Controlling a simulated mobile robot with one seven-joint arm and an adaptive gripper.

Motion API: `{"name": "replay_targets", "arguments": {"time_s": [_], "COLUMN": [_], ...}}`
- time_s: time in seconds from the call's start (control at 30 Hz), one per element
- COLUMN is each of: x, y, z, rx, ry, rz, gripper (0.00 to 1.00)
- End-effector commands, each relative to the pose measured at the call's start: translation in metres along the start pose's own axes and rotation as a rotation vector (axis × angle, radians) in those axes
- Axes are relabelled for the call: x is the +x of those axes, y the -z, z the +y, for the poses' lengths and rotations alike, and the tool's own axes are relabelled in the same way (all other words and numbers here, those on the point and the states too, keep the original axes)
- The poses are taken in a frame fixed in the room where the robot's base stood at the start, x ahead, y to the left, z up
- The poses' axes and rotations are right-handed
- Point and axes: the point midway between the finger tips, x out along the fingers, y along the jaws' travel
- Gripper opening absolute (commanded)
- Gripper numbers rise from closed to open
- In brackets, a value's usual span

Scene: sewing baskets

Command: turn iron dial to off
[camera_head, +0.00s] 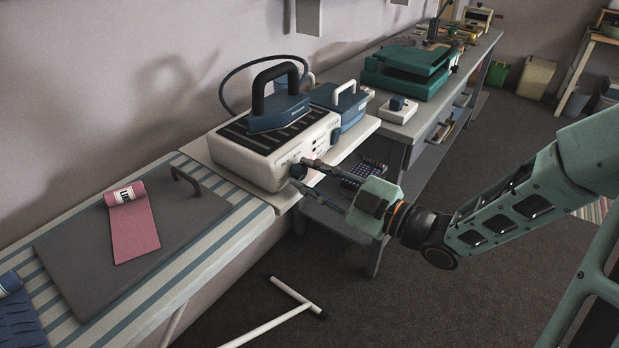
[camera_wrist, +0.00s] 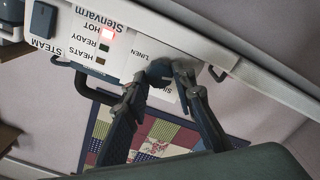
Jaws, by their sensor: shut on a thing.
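The iron station is a white box (camera_head: 255,163) on the bench, with a blue iron (camera_head: 280,113) resting on its dark ribbed top. Its front panel also shows in the wrist view (camera_wrist: 195,42), with the words HOT, READY, HEATS and LINEN; a red light (camera_wrist: 108,35) glows by HOT. The grey dial (camera_wrist: 159,70) is on this panel, largely hidden by my fingers. My gripper (camera_head: 302,172) reaches the panel from the right and is shut on the dial, one fingertip on each side in the wrist view (camera_wrist: 163,76). The dial's pointer and setting cannot be made out.
A striped ironing board (camera_head: 215,252) with a grey board and a pink roll (camera_head: 135,230) lies at the left. A second blue iron (camera_head: 345,105) stands behind the station.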

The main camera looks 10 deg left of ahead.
Motion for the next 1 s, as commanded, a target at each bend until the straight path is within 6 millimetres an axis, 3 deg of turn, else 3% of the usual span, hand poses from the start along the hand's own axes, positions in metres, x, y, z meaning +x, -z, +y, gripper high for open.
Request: {"name": "replay_targets", "arguments": {"time_s": [0.33, 0.37, 0.5, 0.83, 1.0], "x": [0.000, 0.000, 0.000, -0.003, -0.026], "y": [0.000, 0.000, 0.000, 0.000, -0.001], "z": [0.000, 0.000, 0.000, 0.000, 0.002], "rx": [-0.005, -0.005, -0.004, -0.003, -0.004], "ry": [0.000, 0.000, 0.000, 0.000, -0.003], "rz": [0.001, 0.001, 0.000, -0.001, -0.005], "gripper": [0.00, 0.26, 0.41, 0.41, 0.41]}}
